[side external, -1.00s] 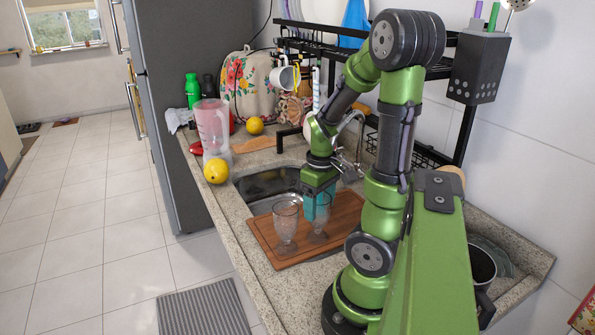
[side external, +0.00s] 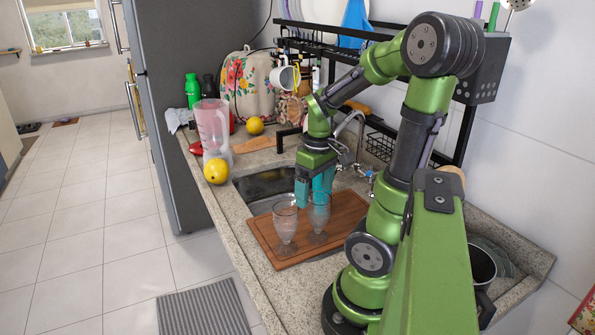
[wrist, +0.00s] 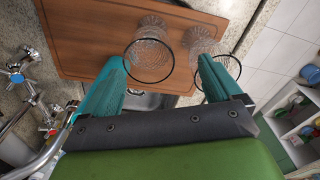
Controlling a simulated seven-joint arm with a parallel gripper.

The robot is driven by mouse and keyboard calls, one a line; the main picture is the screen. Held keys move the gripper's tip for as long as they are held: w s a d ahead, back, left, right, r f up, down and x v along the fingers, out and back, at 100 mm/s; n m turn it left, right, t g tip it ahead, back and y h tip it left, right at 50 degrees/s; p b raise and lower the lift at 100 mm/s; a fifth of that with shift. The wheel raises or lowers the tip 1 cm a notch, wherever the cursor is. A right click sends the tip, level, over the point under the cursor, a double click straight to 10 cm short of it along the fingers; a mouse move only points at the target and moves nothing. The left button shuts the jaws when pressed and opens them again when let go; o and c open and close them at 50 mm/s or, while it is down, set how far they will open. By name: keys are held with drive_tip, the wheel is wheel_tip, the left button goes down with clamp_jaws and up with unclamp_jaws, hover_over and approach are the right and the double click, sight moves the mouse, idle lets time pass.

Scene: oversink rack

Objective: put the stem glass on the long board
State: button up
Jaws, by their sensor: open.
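Two clear stem glasses stand upright on a brown wooden board: the right glass (side external: 318,214) and the left glass (side external: 286,222). The brown board (side external: 345,211) lies beside the sink; a narrow, lighter wooden board (side external: 257,144) lies on the counter behind the sink. I cannot tell which is the long board. My gripper (side external: 314,190) is open and empty, its teal fingers above and just behind the right glass. In the wrist view, the right glass (wrist: 152,50) shows between my fingertips (wrist: 162,62). The other glass (wrist: 198,42) shows partly behind one finger.
The sink (side external: 262,186) lies behind the brown board, with a faucet (side external: 355,125) on its right. A blender (side external: 212,128) and yellow fruit (side external: 216,171) stand on the far counter. A black rack (side external: 465,130) runs along the wall.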

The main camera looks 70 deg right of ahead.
drive_tip(key=w+a+r+t, duration=0.2)
drive_tip(key=a+r, duration=0.1)
drive_tip(key=a, duration=0.4)
drive_tip(key=w+a+r+t+y, duration=0.1)
drive_tip(key=w+a+r+t, duration=0.1)
drive_tip(key=a, duration=0.6)
drive_tip(key=w+a+r+t+y, duration=0.1)
drive_tip(key=w+a+r+t, duration=0.1)
drive_tip(key=a+r, duration=0.3)
drive_tip(key=w+a, duration=0.1)
drive_tip(key=a, duration=0.2)
drive_tip(key=shift+w+r+n+t, duration=0.15)
drive_tip(key=shift+w+n+t, duration=0.15)
drive_tip(key=shift+w+t, duration=0.1)
